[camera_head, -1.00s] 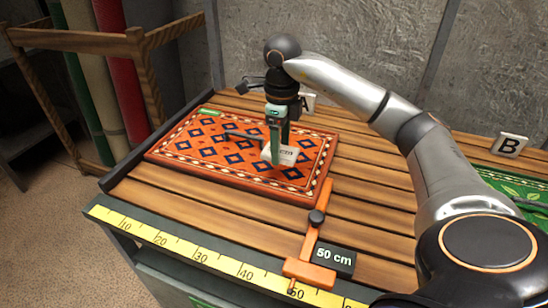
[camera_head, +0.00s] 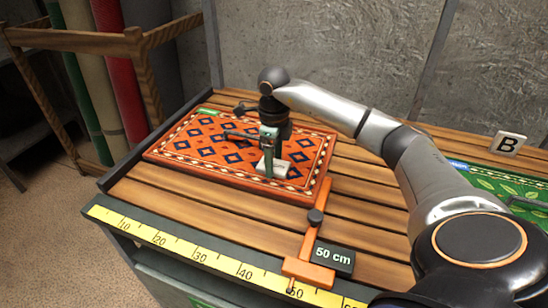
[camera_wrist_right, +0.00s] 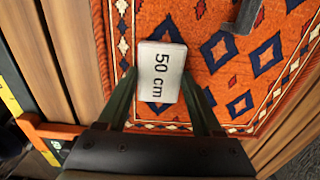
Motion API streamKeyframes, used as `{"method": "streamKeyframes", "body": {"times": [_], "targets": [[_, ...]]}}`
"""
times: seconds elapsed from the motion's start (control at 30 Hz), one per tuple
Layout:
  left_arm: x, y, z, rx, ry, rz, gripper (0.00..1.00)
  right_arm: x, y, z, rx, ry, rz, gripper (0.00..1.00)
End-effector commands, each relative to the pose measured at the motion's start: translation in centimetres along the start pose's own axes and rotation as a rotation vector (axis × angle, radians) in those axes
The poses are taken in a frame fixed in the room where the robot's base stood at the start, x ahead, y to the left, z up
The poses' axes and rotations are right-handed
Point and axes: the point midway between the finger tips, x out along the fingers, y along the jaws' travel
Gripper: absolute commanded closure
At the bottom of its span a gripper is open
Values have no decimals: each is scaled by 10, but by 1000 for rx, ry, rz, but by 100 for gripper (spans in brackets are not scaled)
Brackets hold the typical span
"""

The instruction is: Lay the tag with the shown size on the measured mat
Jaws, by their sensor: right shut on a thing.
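The measured mat (camera_head: 190,142) is an orange-red patterned rug with blue diamonds, lying flat on the wooden slats. My right gripper (camera_head: 269,167) is over its right part and is shut on a white tag (camera_head: 283,170). In the right wrist view the tag (camera_wrist_right: 160,72) reads "50 cm" and sits between the two fingers (camera_wrist_right: 158,90). It is level, at or just above the mat surface; I cannot tell if it touches. An orange slider (camera_head: 315,235) at the mat's right edge carries a dark display (camera_head: 334,258) showing "50 cm". My left gripper is not in view.
A yellow ruler (camera_head: 190,250) runs along the front edge of the table. A dark bar-like thing shows over the orange mat, left of my gripper. Bare slats lie in front.

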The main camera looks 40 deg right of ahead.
Motion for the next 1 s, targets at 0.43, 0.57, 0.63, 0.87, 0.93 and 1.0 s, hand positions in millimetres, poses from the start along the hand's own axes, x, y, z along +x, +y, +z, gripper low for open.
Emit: {"method": "streamKeyframes", "body": {"times": [0.43, 0.57, 0.63, 0.87, 0.93, 1.0], "targets": [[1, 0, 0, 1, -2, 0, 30, 1, 0, 0, 1, 1, 0, 3], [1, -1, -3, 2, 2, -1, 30, -1, 0, 0, 1, 1, 0, 3], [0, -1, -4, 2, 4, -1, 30, -6, 0, 0, 1, 0, 0, 3], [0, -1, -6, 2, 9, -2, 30, -47, -1, 1, 1, -5, -2, 3], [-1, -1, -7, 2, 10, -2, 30, -63, -1, 1, 1, -5, -3, 3], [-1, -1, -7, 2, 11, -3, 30, -78, -1, 1, 1, -4, -2, 3]]}}
